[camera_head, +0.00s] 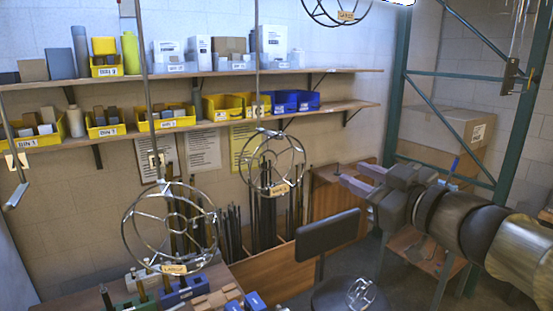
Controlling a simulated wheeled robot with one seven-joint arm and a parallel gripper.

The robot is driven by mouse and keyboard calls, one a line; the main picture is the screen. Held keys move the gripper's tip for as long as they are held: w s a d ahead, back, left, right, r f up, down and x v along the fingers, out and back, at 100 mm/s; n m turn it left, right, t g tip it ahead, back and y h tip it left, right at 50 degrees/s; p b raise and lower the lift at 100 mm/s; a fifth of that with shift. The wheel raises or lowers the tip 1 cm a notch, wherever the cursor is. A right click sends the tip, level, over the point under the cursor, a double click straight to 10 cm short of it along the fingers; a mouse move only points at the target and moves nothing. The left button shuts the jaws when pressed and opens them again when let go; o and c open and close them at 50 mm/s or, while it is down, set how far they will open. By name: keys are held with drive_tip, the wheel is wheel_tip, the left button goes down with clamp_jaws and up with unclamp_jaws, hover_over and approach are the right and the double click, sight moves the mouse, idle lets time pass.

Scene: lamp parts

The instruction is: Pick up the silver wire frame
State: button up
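A small silver wire frame (361,293) lies on the dark round seat of a chair at the bottom centre-right. Larger silver wire frames with tags hang on rods: one at the lower left (170,228), one near the centre (272,163), and one cut off at the top edge (338,12). My gripper (347,179) reaches in from the right and points left. Its two fingers look apart, with nothing seen between them. It is above the chair seat in the picture and apart from every wire frame.
The chair (328,232) has a dark backrest beside my gripper. A workbench with coloured blocks (183,291) is at the lower left. Wall shelves (345,105) hold bins and boxes. A green metal rack (392,95) and cardboard box (440,125) stand behind my arm.

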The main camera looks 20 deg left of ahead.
sight(305, 154)
drive_tip(key=shift+w+f, duration=0.1)
drive_tip(key=p+x, duration=0.3)
drive_tip(key=x, duration=0.9)
drive_tip(key=shift+p, duration=0.4)
drive_tip(key=p+x, duration=0.1)
drive_tip(key=x, duration=0.1)
drive_tip(key=p+x, duration=0.2)
drive_tip(key=shift+a, duration=0.55)
drive_tip(key=shift+w+a, duration=0.25)
drive_tip(key=shift+w, duration=0.05)
drive_tip(key=shift+s+d, duration=0.1)
